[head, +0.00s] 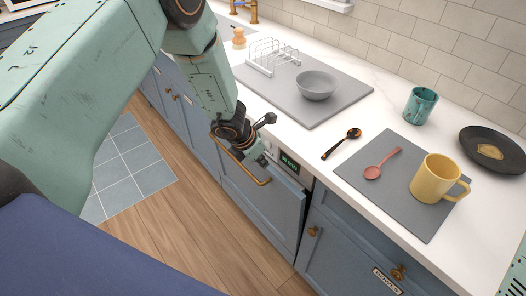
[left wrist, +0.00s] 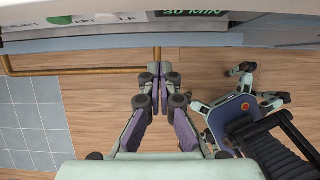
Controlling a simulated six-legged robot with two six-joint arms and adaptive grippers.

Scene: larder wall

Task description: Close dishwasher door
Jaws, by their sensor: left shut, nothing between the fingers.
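The dishwasher is built into the blue cabinets, with a blue front door (head: 262,213), a brass bar handle (head: 243,167) and a control strip with a green-lit display (head: 289,162). The door looks nearly upright; a dark gap shows along its right side, and I cannot tell if it is fully shut. My left gripper (head: 263,160) is at the door's top edge, just above the handle. In the left wrist view its fingers (left wrist: 160,72) are together and empty, close to the handle (left wrist: 100,71), below the display (left wrist: 194,13). Contact is unclear.
The white counter (head: 296,143) above holds a grey mat (head: 350,165) with a yellow mug (head: 432,178) and red spoon (head: 381,164), a dark spoon (head: 342,143), a teal mug (head: 420,105) and a grey bowl (head: 317,85). Wood floor (head: 165,235) in front is clear.

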